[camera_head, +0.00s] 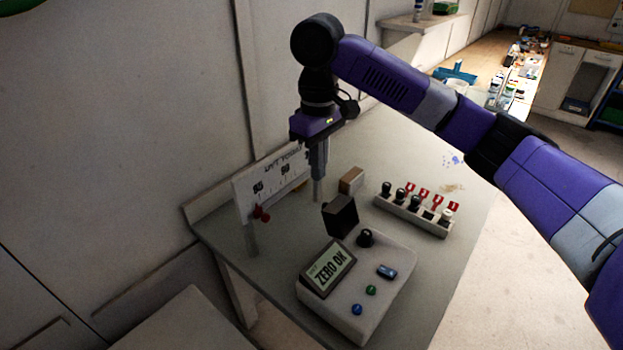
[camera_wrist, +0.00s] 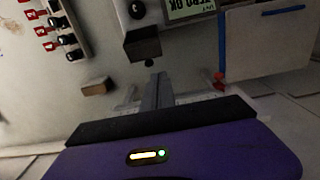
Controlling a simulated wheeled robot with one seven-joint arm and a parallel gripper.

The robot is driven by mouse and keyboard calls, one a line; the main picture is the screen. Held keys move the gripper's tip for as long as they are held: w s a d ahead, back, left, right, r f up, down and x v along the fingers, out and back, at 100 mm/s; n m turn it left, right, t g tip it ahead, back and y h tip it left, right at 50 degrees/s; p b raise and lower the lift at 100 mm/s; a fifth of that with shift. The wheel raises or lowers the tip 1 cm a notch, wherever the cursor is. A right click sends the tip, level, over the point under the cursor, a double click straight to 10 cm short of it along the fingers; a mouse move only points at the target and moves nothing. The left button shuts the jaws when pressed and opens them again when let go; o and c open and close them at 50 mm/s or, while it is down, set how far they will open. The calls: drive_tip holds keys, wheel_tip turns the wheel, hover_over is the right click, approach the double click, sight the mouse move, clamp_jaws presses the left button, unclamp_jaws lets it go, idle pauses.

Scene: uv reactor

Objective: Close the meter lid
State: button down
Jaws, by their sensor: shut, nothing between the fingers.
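The meter (camera_head: 385,265) is a pale box with a tilted display (camera_head: 328,268) reading "ZERO OK", near the table's front. A dark, box-shaped lid (camera_head: 341,215) stands raised at the meter's back edge. In the wrist view the lid (camera_wrist: 142,45) shows at upper centre, with the display (camera_wrist: 190,8) at the top. My gripper (camera_head: 318,196) points down behind the lid, to its left in the head view. Its fingers are shut and empty; in the wrist view the fingertips (camera_wrist: 159,76) point toward the lid, apparently just short of it.
A black knob (camera_head: 366,238) stands beside the lid. A rack (camera_head: 412,215) with black-capped vials and red tags lies to the right. A small tan block (camera_head: 351,180) is behind. The table's far right is clear.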

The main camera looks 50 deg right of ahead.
wheel_tip(320, 180, down, 9)
drive_tip(key=p, duration=0.1)
idle(0.3)
drive_tip(key=shift+f, duration=0.1)
